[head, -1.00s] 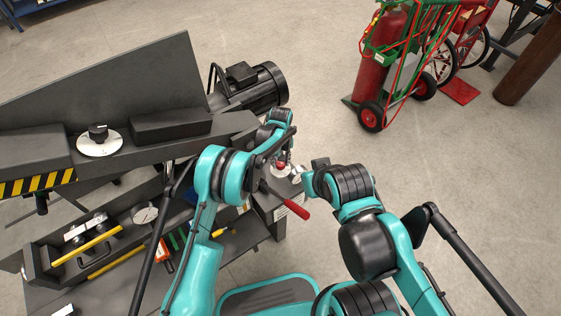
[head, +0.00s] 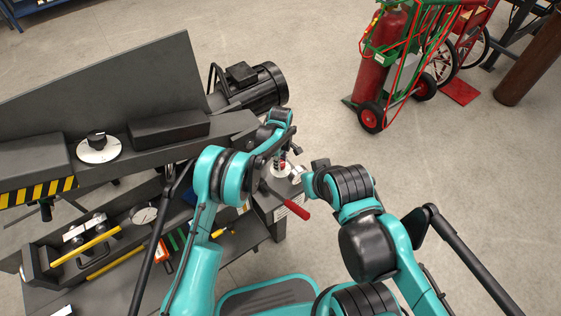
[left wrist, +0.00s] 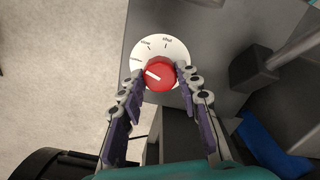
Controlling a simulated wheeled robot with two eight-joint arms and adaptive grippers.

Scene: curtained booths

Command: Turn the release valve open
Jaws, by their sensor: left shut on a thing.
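The release valve is a red knob (left wrist: 160,75) on a round white dial (left wrist: 176,50), seen in the left wrist view. The dial has printed words, among them "slow" and "shut"; a word further left is too small to read surely. The knob's white mark points left and slightly up, away from "shut". My left gripper (left wrist: 160,73) is shut on the knob, one finger on each side. In the head view, my left gripper (head: 284,158) reaches down over the valve and partly hides it. My right gripper (head: 319,164) is close to its right; its fingers are not clear.
A red-handled lever (head: 290,204) sticks out just below the valve. A black motor (head: 252,88) stands behind the left arm. A dark tool shelf (head: 220,240) lies at lower left. A gas cylinder cart (head: 385,60) stands on open floor at upper right.

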